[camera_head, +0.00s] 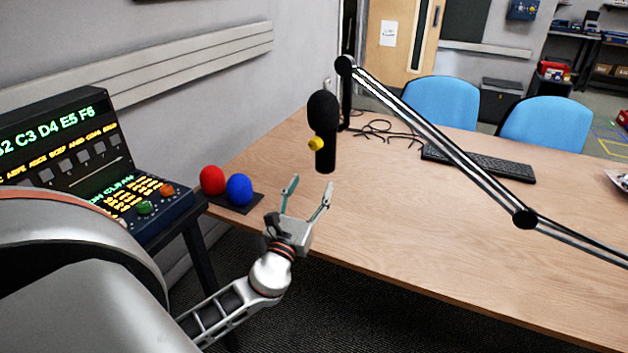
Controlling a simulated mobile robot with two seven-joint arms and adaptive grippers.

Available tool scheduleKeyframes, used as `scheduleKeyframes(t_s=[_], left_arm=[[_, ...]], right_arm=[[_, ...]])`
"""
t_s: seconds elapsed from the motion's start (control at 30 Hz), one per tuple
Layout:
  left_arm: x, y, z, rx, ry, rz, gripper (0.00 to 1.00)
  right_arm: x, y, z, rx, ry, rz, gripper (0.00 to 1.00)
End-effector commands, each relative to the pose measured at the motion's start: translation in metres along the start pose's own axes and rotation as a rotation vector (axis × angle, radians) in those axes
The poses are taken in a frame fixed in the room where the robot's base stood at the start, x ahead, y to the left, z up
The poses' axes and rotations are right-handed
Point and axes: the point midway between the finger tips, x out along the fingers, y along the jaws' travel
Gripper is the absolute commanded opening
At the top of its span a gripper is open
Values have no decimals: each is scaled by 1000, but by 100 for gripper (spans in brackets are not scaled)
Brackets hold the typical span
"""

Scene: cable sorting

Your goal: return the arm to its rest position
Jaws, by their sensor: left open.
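My left gripper (307,191) is at the near left edge of the wooden table. Its two fingers are spread apart and nothing is between them. My left arm comes in from the lower left and fills that corner. My right gripper is not in view.
A red ball (213,180) and a blue ball (239,189) sit on a dark base left of the gripper. A lit control console (90,150) stands at far left. A keyboard (478,164) and loose cable (385,130) lie on the table (420,240). Its near middle is clear.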

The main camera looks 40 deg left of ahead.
Motion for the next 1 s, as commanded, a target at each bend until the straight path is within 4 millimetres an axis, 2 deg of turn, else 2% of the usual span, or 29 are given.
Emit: scheduleKeyframes(t_s=[0.53,0.67,0.77,0.87,1.0], left_arm=[[-1,0,0,0,0,0,56],[-7,3,-2,-58,14,23,56],[-24,13,-8,-229,54,91,56],[-54,27,-22,-500,122,215,56],[-111,43,-52,-909,231,450,56]], right_arm=[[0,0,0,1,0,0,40],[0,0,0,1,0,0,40],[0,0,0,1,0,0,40],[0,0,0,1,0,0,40],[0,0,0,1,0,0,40]])
